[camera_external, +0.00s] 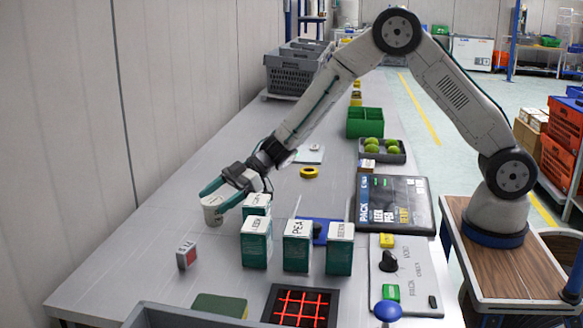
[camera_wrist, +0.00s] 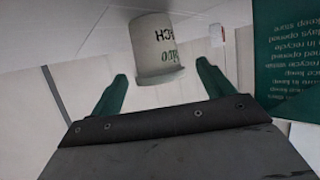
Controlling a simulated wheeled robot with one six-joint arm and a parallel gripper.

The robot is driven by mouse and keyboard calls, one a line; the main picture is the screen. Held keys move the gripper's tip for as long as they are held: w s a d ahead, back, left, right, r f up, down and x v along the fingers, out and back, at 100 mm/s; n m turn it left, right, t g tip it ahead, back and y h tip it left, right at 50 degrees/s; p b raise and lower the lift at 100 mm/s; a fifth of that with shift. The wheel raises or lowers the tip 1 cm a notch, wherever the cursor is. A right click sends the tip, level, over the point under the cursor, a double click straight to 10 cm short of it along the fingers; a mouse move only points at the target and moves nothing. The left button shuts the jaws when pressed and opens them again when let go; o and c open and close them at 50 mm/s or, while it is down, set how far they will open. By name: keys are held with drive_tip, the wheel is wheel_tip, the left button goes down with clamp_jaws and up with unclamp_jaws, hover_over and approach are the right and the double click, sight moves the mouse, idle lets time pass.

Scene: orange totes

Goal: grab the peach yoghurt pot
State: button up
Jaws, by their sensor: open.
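The peach yoghurt pot (camera_external: 212,211) is a small pale pot standing on the grey table at the left, near the wall. In the wrist view the pot (camera_wrist: 156,52) appears upside down, with green and dark lettering ending in "CH". My gripper (camera_external: 222,193) is low over the table at the pot. In the wrist view its two green fingers (camera_wrist: 160,82) are spread apart, and the pot shows beyond and between their tips. The gripper is open and holds nothing. Whether a finger touches the pot cannot be told.
Several green-and-white cartons (camera_external: 297,246) stand just right of the pot; one carton (camera_wrist: 287,55) is close in the wrist view. A small red-and-grey box (camera_external: 187,256) lies in front. A red-lit grid (camera_external: 300,305) and a control panel (camera_external: 405,280) are nearer.

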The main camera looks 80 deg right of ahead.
sight(204, 209)
drive_tip(key=x, duration=0.4)
drive_tip(key=shift+f, duration=0.1)
drive_tip(key=shift+s, duration=0.1)
drive_tip(key=c, duration=1.1)
